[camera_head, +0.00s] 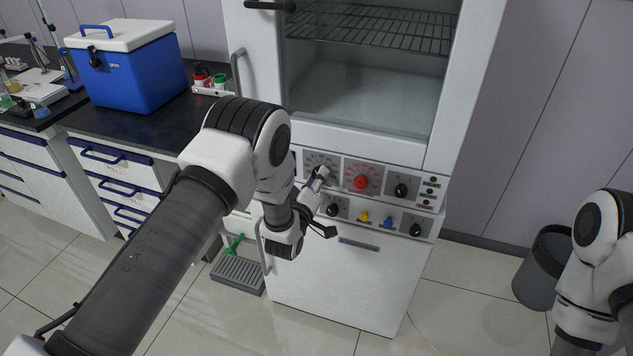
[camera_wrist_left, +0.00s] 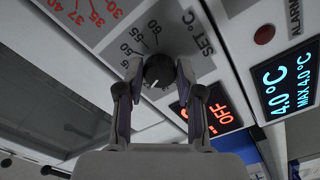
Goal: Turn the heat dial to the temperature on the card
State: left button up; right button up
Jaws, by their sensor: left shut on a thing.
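My left gripper (camera_head: 316,180) is at the front panel of the white cabinet, over the grey scale plate (camera_head: 322,159) left of the red dial (camera_head: 361,182). In the left wrist view its two fingers are shut on a black dial (camera_wrist_left: 158,69), one on each side. The dial has a white pointer mark at its lower edge. Grey numbers, 50, 55 and 60 among them, and "SET °C" stand around it. Part of the scale is hidden by the fingers. I cannot make out a temperature card. My right arm is at the right edge; its gripper is out of view.
A black knob (camera_head: 401,190) and a lower row of knobs are close by. A blue cooler (camera_head: 135,75) stands on the left bench; a grey bin (camera_head: 541,268) stands right.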

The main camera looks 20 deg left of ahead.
pick_arm(q)
jog(key=shift+n, duration=0.8)
jog(key=o, duration=1.2)
jog(key=shift+c, duration=0.2)
jog(key=s, duration=1.2)
jog(key=shift+a, duration=0.2)
